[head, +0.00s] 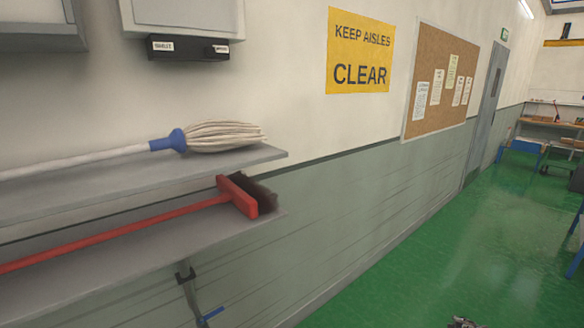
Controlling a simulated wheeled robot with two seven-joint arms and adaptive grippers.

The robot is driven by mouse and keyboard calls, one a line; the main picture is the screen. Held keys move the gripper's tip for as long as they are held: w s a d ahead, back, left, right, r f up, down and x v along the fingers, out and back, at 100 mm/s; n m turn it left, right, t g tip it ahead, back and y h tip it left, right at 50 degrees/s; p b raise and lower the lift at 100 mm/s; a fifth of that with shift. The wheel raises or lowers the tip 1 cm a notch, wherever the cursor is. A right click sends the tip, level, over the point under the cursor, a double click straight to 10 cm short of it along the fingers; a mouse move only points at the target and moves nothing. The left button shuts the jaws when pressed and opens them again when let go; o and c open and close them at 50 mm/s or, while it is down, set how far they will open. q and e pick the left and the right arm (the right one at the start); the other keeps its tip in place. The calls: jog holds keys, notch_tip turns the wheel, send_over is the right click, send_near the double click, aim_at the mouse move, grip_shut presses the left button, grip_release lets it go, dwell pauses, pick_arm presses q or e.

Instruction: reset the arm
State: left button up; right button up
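Only a small dark metallic piece, which looks like the top of my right gripper (462,322), shows at the bottom edge over the green floor. Its fingers are cut off by the frame, so I cannot tell whether it is open or shut. It is apart from the wall and shelves. My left gripper and arm are not in view.
A mop with a blue collar (168,142) lies on the upper grey shelf (110,178). A red broom (238,196) lies on the lower shelf (100,285). A grey pole (192,295) shows below. The green floor (470,235) at right is open.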

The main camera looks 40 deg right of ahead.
jog(key=s+a+f+m+g+y, duration=0.1)
jog(key=s+a+f+y, duration=0.15)
jog(key=a+f, duration=1.05)
jog(key=s+a+f+m+y, duration=0.15)
jog(key=s+a+f, duration=0.45)
jog(key=a, duration=1.1)
jog(key=a+f+y, duration=0.2)
jog(key=a+f, duration=0.3)
jog(key=a, duration=1.3)
jog(key=a+f+m+y+b, duration=0.1)
jog(key=a+f, duration=0.5)
jog(key=a, duration=1.3)
jog(key=shift+s+f+y, duration=0.3)
jog(key=shift+y, duration=0.5)
jog(key=shift+w+a, duration=0.1)
jog(key=shift+a, duration=0.05)
